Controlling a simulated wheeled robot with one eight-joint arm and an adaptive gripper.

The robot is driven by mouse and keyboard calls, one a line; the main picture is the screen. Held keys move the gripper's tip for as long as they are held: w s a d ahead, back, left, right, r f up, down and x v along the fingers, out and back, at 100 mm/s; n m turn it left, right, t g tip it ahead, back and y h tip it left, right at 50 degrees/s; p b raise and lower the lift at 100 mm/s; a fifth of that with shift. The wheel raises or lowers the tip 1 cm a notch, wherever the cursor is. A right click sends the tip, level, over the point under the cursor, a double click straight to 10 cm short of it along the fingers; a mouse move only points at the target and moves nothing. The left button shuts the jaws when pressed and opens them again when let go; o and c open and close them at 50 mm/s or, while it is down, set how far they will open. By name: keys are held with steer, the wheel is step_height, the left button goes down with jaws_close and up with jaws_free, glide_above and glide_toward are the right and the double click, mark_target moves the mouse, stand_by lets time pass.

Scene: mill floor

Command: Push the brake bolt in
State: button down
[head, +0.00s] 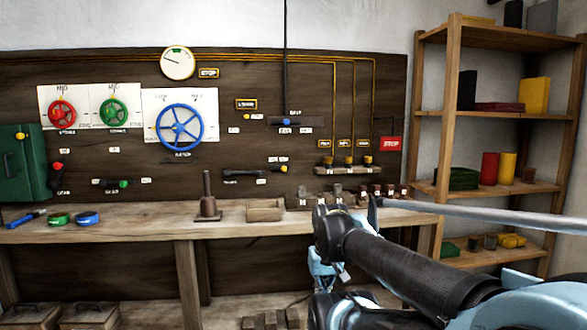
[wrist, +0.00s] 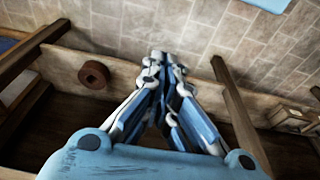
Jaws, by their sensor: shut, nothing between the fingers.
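Several sliding bolts are mounted on the dark wall board. One has a blue knob (head: 287,122), one a yellow end (head: 283,169), one a green knob (head: 123,184) and one a red knob (head: 57,166). Their labels are too small to read surely, so I cannot tell which is the brake bolt. My gripper (head: 328,272) hangs low in front of the bench, at the end of my bent arm, apart from all the bolts. In the wrist view its fingers (wrist: 162,58) meet at the tips with nothing between them. No bolt shows in that view.
The wooden bench (head: 150,228) runs below the board, with an upright lever (head: 208,190) and an open box (head: 265,210) on it. Red, green and blue handwheels (head: 180,127) are on the board. Shelves (head: 495,115) stand right. Stone floor (wrist: 230,40) shows in the wrist view.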

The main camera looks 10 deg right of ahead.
steer(key=w+a+r+m+t+y, duration=0.2)
steer(key=w+r+y, duration=0.1)
steer(key=w+r, duration=0.65)
steer(key=w+a+r+m+t+y, duration=0.1)
steer(key=w+a+r+t+y, duration=0.1)
steer(key=w+r, duration=0.8)
steer(key=w+d+r+m+t, duration=0.1)
steer(key=w+d+r, duration=0.3)
steer(key=w, duration=0.5)
steer(key=w+d+r+m+t+y, duration=0.1)
steer(key=w+d+r+m+t, duration=0.1)
steer(key=w, duration=0.7)
steer(key=w+d+r+m+t, duration=0.2)
steer(key=w+d+r, duration=0.3)
steer(key=w, duration=0.4)
steer(key=shift+w+d+r+t+y, duration=0.3)
steer(key=shift+d+t+y, duration=0.1)
steer(key=shift+d+t, duration=0.4)
steer(key=s+a+f+x, duration=0.1)
steer(key=a+x, duration=0.1)
steer(key=x, duration=1)
steer(key=shift+a+f, duration=0.25)
steer(key=shift+a, duration=0.05)
